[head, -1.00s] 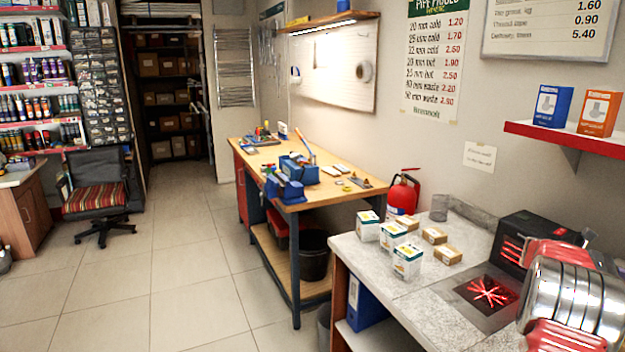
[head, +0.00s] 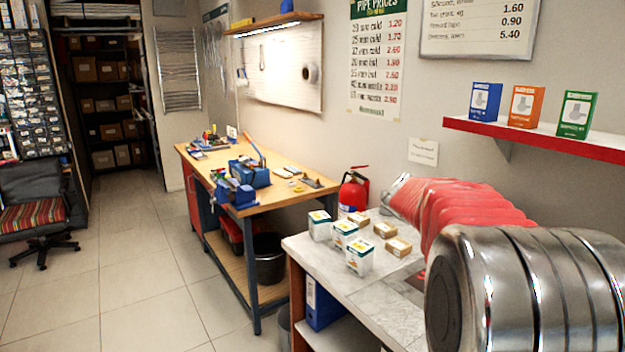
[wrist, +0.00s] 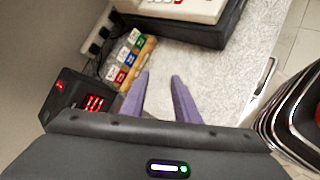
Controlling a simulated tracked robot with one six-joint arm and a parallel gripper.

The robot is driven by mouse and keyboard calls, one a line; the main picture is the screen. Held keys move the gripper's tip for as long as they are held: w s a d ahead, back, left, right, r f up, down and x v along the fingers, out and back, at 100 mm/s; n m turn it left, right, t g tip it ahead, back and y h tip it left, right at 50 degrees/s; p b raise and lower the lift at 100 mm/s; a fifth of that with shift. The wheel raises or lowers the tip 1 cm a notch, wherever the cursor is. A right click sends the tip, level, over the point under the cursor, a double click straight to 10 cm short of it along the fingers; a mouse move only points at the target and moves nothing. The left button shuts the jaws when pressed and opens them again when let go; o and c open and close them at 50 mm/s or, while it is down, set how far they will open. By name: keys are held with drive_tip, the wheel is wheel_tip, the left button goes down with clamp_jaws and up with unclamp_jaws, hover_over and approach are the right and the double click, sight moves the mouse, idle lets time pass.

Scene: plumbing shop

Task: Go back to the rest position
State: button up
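My gripper (wrist: 160,76) shows in the wrist view as two purple fingers. They stand apart with nothing between them, above a light grey counter top (wrist: 205,65). In the head view my red and metal arm fills the lower right, and the gripper itself cannot be made out there. The arm hides part of the counter (head: 378,297) and what stands at its right end.
Several white boxes (head: 359,256) and small brown boxes (head: 398,247) sit on the counter. A red shelf (head: 540,137) with three cartons is on the wall. A workbench (head: 262,204) and a fire extinguisher (head: 353,190) stand beyond.

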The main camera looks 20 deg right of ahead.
drive_tip(key=s+a+f+m+t+y, duration=0.1)
drive_tip(key=s+a+f+t+y, duration=0.1)
drive_tip(key=a, duration=1.1)
drive_tip(key=s+a+f+m+t+y, duration=0.2)
drive_tip(key=s+a+t+y, duration=0.1)
drive_tip(key=a, duration=1.1)
drive_tip(key=s+a+f+m+t+y, duration=0.2)
drive_tip(key=s+a+t+y, duration=0.1)
drive_tip(key=a, duration=1.1)
drive_tip(key=shift+t+y, duration=0.5)
drive_tip(key=shift+t, duration=0.2)
